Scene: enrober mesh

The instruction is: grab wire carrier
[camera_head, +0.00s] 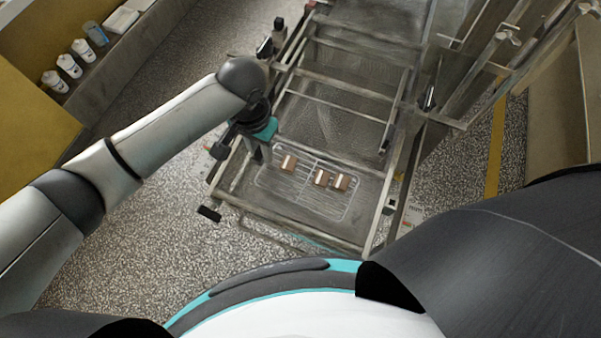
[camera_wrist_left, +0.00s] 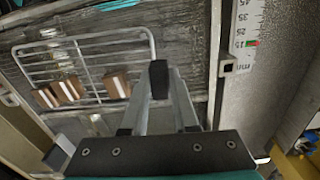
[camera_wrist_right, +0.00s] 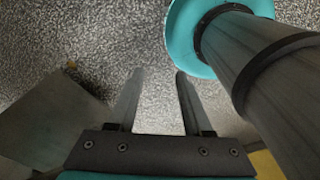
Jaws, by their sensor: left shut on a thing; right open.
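The wire carrier (camera_head: 303,203) is a flat wire rack lying on the mesh belt near the machine's front end. Three brown blocks with pale stripes sit on it, one of them apart on the left (camera_head: 288,163). The rack also shows in the left wrist view (camera_wrist_left: 93,37). My left gripper (camera_head: 262,160) is at the rack's left end, pointing down. In the left wrist view its fingers (camera_wrist_left: 160,80) come together at the rack's end bar and are shut on it. My right gripper (camera_wrist_right: 153,75) is open and empty over the speckled floor, outside the head view.
The machine's metal side rails (camera_head: 378,215) flank the belt. Crossbars (camera_head: 335,85) span it farther back. A shelf at the upper left holds several white bottles (camera_head: 69,66). A ruler scale (camera_wrist_left: 245,30) lies beside the rail.

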